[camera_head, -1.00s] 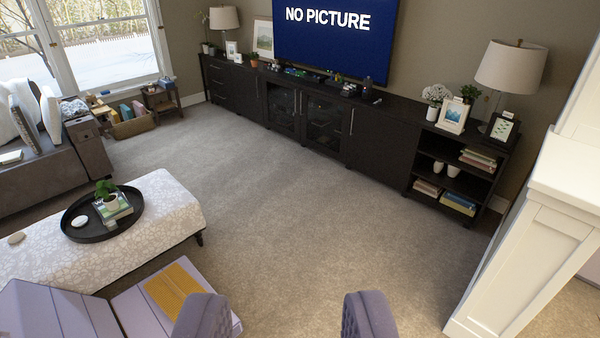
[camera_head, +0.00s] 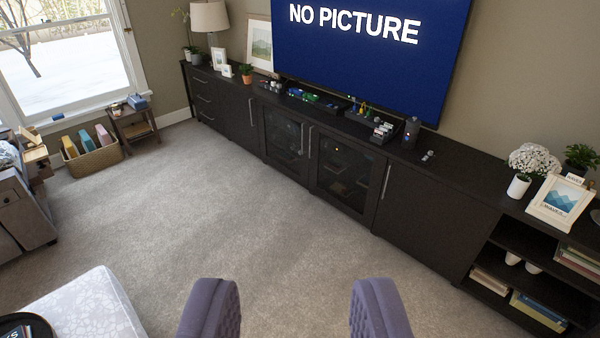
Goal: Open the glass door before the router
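A long dark cabinet (camera_head: 437,209) runs along the wall. In its middle are a left glass door (camera_head: 284,141) and a right glass door (camera_head: 345,173), both closed. Dim devices show behind both panes, but I cannot tell which is the router. My gripper (camera_head: 295,300) shows as two purple ribbed fingers at the bottom of the picture. It is open and empty, with carpet between the fingers, well short of the cabinet.
Grey carpet (camera_head: 230,210) lies clear between me and the cabinet. A patterned ottoman (camera_head: 88,308) is at bottom left, with a sofa (camera_head: 25,215) beyond it. A TV (camera_head: 370,50) and small items stand on the cabinet. Open shelves (camera_head: 535,268) are at right.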

